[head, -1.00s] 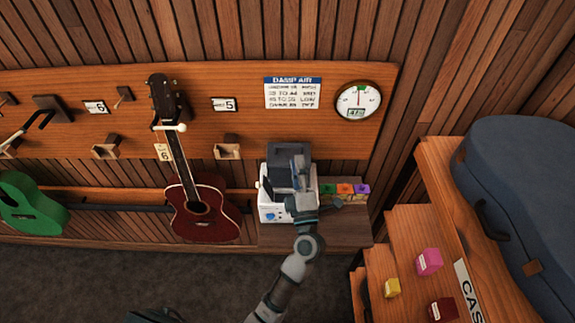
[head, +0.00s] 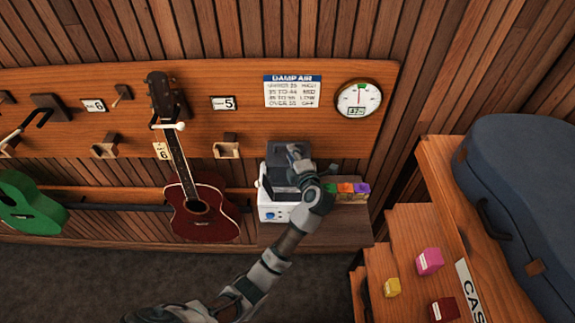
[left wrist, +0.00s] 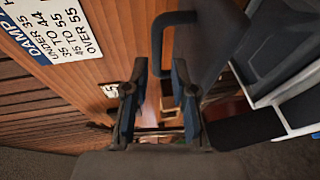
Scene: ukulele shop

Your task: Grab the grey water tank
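The grey water tank (head: 278,178) is a dark grey box standing in the top of a white humidifier (head: 270,213) on a low wooden shelf. My left gripper (head: 297,158) is over the tank's upper right part and hides some of it. In the left wrist view, the left gripper (left wrist: 159,75) is open, with a gap between its two fingers. The tank's dark loop handle (left wrist: 176,18) shows at the fingertips, with one bar lined up with the gap. I cannot tell whether the fingers touch it. My right gripper is out of view.
Small coloured boxes (head: 345,188) stand right of the humidifier. A red-brown ukulele (head: 205,220) hangs close on its left. A wooden stepped stand (head: 408,245) with small boxes and a blue case (head: 520,180) is at the right. A sign (head: 292,92) and dial (head: 358,98) are on the wall.

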